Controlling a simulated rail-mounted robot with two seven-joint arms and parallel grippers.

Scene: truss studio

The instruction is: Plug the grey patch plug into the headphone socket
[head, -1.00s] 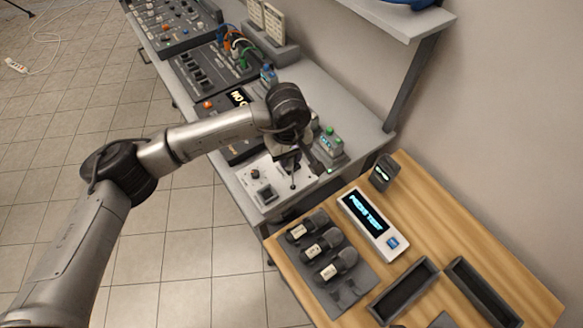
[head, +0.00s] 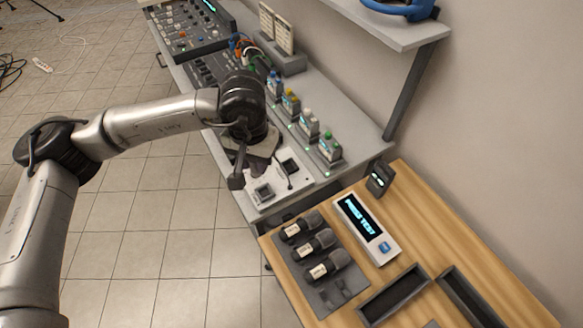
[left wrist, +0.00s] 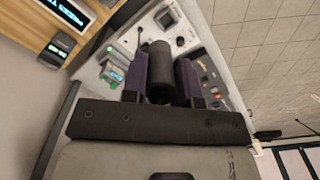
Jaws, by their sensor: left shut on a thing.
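My left gripper (head: 240,168) hangs over the near end of the grey bench, by a pale panel (head: 263,206). In the left wrist view its fingers (left wrist: 163,82) are closed around a dark grey cylinder (left wrist: 160,68), which looks like the grey patch plug. The arm hides the plug's tip and much of what lies beneath it. The pale panel carries square dark-framed fittings (head: 264,191) and a short dark upright stalk (head: 290,182). I cannot tell which fitting is the headphone socket. My right gripper is not in view.
Several small units with coloured tops (head: 330,147) line the bench's wall side. A wooden table (head: 450,235) adjoins, with microphones on a grey mat (head: 330,297), a display box (head: 366,228) and dark trays (head: 395,296). A shelf (head: 375,22) holds a blue thing (head: 405,9).

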